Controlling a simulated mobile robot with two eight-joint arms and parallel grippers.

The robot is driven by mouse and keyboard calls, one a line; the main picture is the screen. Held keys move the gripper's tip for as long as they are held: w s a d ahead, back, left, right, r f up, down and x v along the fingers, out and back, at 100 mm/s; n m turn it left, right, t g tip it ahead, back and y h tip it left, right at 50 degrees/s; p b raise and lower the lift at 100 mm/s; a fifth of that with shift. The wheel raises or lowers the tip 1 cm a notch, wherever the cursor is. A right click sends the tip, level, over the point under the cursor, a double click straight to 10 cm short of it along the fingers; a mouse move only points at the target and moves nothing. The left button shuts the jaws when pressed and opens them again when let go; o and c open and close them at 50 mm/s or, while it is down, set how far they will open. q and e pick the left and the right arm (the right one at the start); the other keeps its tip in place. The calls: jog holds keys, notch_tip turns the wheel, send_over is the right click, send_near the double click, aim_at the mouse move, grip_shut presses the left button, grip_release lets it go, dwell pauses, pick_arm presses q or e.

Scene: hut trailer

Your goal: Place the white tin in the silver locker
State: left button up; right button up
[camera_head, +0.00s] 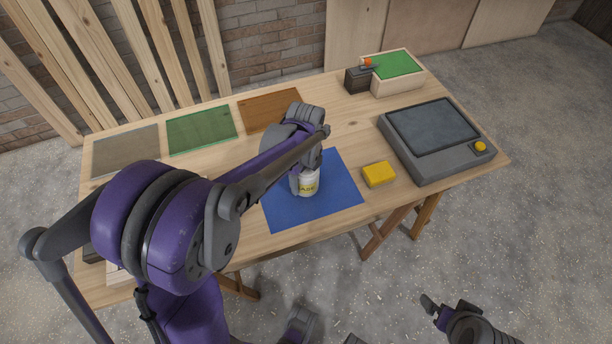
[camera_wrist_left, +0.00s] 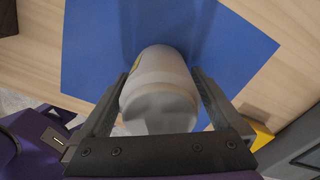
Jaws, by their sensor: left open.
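The white tin (camera_head: 308,184) with a printed label stands on the blue mat (camera_head: 284,212) on the table. My left gripper (camera_wrist_left: 161,76) is open, with one finger on each side of the tin in the left wrist view. The tin (camera_wrist_left: 160,82) lies between the fingers there, and I cannot tell whether they touch it. In the head view my left arm and hand partly cover the tin's top. Part of my right arm's end (camera_head: 452,312) shows at the bottom right, low beside the table; its jaw state is unclear. I cannot make out a silver locker in either view.
A yellow block (camera_head: 379,174) lies right of the mat. A grey box with a dark top (camera_head: 416,158) stands at the table's right end. Behind are a green-topped wooden box (camera_head: 398,83) and a small dark box (camera_head: 355,82). Flat grey, green and brown panels line the back.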

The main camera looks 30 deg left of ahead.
pick_arm(q)
grip_shut()
dwell(0.4)
